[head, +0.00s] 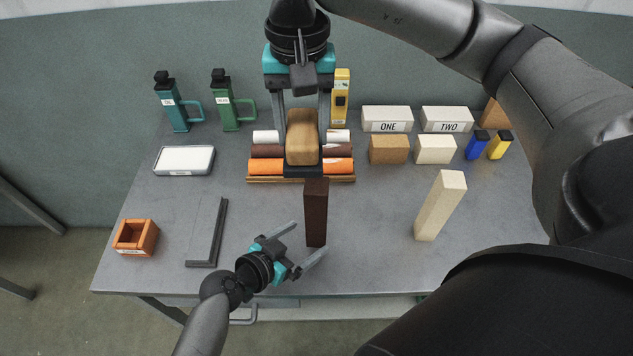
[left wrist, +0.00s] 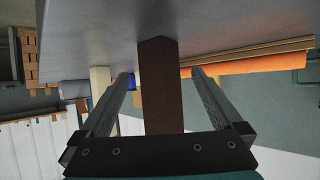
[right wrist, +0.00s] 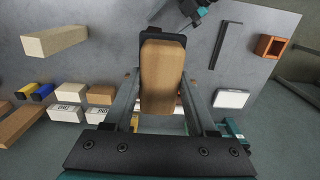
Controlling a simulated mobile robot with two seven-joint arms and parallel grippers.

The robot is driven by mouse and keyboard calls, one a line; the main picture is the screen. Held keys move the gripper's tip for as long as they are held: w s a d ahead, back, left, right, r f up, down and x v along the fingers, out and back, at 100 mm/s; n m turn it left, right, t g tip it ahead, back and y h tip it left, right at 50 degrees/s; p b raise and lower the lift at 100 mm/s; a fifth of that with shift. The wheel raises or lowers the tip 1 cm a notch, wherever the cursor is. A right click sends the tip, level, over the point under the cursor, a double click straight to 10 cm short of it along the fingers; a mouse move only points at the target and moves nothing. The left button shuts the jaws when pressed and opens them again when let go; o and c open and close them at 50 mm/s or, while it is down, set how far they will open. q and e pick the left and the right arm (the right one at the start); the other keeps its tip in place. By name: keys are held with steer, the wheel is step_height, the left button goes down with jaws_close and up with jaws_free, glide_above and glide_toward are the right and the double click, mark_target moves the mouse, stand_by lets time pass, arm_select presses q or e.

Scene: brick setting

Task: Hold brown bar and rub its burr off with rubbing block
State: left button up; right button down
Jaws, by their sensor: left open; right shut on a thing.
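The brown bar (head: 316,212) stands upright on the grey table, near its front edge. My left gripper (head: 311,238) is open low beside it, its fingertips close to the bar's lower part. In the left wrist view the brown bar (left wrist: 161,90) shows between the two open fingers (left wrist: 160,85); I cannot tell if either touches it. My right gripper (head: 303,125) is shut on the rubbing block (head: 302,138), which is tan with a dark base. The rubbing block (right wrist: 161,78) also shows between the right fingers in the right wrist view. No burr can be made out.
Behind the rubbing block lies a rack of orange, brown and white rolls (head: 265,167). A cream bar (head: 440,206) stands at right. A dark grey angled piece (head: 207,232) and an orange box (head: 135,238) lie at left. Bottles and labelled blocks (head: 387,119) line the back.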

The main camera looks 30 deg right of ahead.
arm_select(q)
steer(key=v, duration=0.8)
steer(key=shift+a, duration=0.15)
